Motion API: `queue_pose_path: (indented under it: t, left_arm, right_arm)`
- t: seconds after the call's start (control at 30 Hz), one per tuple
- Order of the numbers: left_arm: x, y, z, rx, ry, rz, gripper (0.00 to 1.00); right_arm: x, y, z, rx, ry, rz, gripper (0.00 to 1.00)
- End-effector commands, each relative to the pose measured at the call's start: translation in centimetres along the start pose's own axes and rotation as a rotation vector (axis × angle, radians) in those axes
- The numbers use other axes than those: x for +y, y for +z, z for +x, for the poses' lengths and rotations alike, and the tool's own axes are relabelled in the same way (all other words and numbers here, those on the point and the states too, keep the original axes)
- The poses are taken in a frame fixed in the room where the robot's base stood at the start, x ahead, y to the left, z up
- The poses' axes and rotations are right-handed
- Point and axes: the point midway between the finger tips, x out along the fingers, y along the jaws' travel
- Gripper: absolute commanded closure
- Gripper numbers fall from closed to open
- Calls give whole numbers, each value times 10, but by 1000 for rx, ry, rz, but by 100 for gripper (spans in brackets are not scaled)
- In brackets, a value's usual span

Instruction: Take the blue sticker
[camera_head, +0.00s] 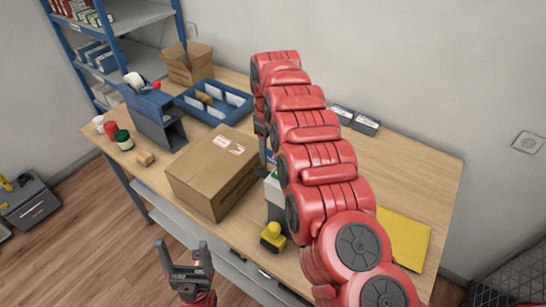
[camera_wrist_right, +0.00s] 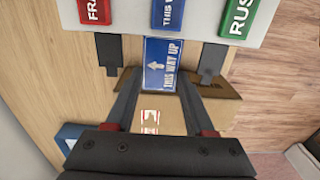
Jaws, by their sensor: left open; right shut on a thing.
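The blue sticker (camera_wrist_right: 163,66) reads "THIS WAY UP" with a white arrow. In the right wrist view it sits between the fingertips of my right gripper (camera_wrist_right: 160,82), which is shut on it. It is close to the white sticker dispenser (camera_wrist_right: 200,25), which shows a red, a blue and a green label. In the head view the dispenser (camera_head: 276,210) stands near the counter's front edge, partly hidden by my right arm. The blue sticker is hidden there. My left gripper (camera_head: 185,255) is open and empty, in front of the counter.
A closed cardboard box (camera_head: 200,180) with a label on top stands left of the dispenser. A yellow object (camera_head: 272,236) sits at the front edge. A blue divided tray (camera_head: 213,102), tape dispenser (camera_head: 155,115) and open carton (camera_head: 188,64) are behind. A yellow sheet (camera_head: 403,238) lies right.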

Motion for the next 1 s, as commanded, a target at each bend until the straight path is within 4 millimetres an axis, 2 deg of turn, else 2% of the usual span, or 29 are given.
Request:
queue_pose_path:
  t: [0.33, 0.57, 1.0]
  left_arm:
    - [0, 0, 1, 0, 0, 0, 18]
    - [0, -2, 10, 0, 0, 0, 18]
    - [-2, -7, 40, 0, 0, 0, 18]
  right_arm:
    - [1, -1, -2, 1, 1, 1, 64]
    - [2, -6, -16, 4, 4, 1, 65]
    - [0, -9, -29, 0, 0, 0, 65]
